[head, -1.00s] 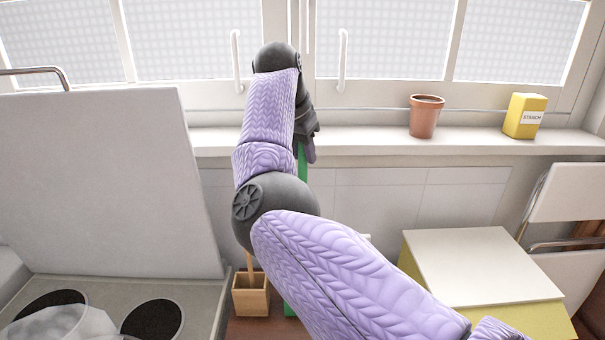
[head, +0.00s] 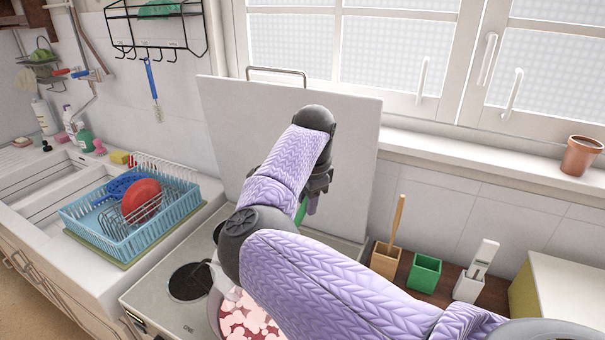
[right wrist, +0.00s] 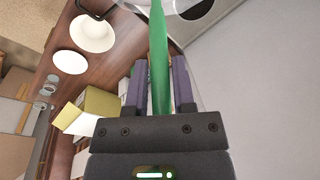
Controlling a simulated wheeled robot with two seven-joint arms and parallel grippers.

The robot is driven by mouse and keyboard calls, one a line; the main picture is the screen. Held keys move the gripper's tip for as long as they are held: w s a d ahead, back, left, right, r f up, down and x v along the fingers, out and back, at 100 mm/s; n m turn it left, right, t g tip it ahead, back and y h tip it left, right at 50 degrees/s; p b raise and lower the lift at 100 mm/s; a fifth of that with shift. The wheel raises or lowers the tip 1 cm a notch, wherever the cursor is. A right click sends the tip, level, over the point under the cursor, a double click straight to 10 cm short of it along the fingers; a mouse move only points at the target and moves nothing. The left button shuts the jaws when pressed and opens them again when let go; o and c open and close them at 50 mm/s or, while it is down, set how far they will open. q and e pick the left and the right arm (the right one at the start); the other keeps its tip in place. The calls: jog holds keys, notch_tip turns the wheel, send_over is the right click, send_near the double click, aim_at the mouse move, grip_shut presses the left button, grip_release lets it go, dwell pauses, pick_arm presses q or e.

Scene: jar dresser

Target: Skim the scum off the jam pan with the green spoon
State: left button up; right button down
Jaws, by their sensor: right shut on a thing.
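The jam pan (head: 240,318) stands on the stove, with red jam and pale pinkish scum patches on top; my right arm hides part of it. My right gripper (head: 312,200) is above the back of the stove, in front of the raised white lid. It is shut on the green spoon (head: 301,210), of which only a short piece shows in the head view. In the right wrist view the spoon (right wrist: 159,60) runs up from between the fingers (right wrist: 159,85); its far end is cut off by the top edge. My left gripper is not in view.
The raised stove lid (head: 235,125) stands upright behind the pan. An orange-brown box with a wooden handle (head: 385,260), an empty-looking green box (head: 424,273) and a white box (head: 467,288) stand right of the stove. A blue dish rack (head: 120,240) is at the left.

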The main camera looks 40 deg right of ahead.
jog(key=shift+a+f, duration=0.15)
jog(key=shift+a, duration=0.1)
jog(key=shift+f, duration=0.2)
jog(key=shift+d+f+b, duration=0.3)
jog(key=shift+b, duration=0.3)
notch_tip(320, 180, down, 13)
jog(key=b, duration=0.8)
jog(key=shift+a+f+b, duration=0.15)
jog(key=shift+f+b, duration=0.05)
jog(key=shift+b, duration=0.15)
jog(key=shift+w, duration=0.1)
